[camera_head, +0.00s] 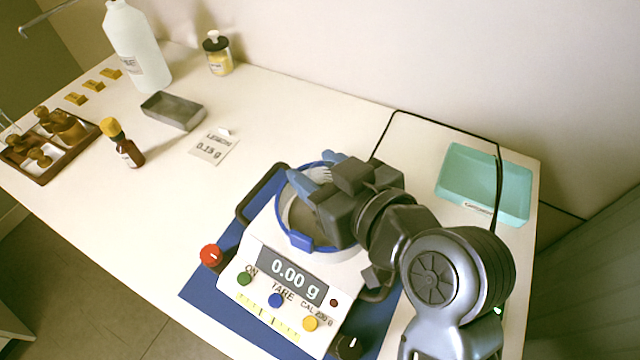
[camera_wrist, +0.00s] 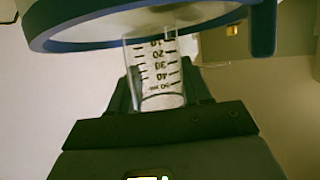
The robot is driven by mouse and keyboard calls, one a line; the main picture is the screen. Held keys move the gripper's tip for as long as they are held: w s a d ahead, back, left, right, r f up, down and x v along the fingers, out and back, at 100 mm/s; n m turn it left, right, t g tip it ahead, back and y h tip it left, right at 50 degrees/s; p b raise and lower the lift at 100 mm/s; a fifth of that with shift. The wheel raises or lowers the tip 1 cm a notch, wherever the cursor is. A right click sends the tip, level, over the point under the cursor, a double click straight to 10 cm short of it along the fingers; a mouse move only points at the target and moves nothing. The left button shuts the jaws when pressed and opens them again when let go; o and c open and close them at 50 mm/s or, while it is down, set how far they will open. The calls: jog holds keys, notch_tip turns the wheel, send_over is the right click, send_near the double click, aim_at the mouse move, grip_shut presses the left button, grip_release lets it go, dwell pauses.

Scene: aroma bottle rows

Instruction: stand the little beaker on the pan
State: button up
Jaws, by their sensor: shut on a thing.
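The little beaker (camera_wrist: 158,75), clear with dark graduation marks, is between the fingers of my gripper (camera_wrist: 160,92) in the wrist view. In the head view my gripper (camera_head: 316,172), with blue fingertips, is over the far side of the balance and shut on the beaker (camera_head: 321,174), which is mostly hidden. The grey pan (camera_head: 301,222) lies inside a blue-rimmed ring on the balance (camera_head: 250,285), partly covered by my gripper. The blue rim (camera_wrist: 180,38) crosses the top of the wrist view. I cannot tell whether the beaker touches the pan. The display reads 0.00 g.
The balance stands on a blue mat (camera_head: 203,292). A teal tray (camera_head: 484,186) is to the right, with a black cable beside it. A paper label (camera_head: 213,148), amber bottle (camera_head: 124,145), grey tray (camera_head: 173,111), bottle tray (camera_head: 28,165) and white bottle (camera_head: 138,50) are left.

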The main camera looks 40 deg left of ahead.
jog(key=shift+f, duration=1.75)
jog(key=shift+f, duration=0.1)
jog(key=o, duration=1)
jog(key=shift+o, duration=0.2)
jog(key=shift+d+r, duration=0.1)
jog(key=shift+r, duration=0.1)
jog(key=v, duration=1.2)
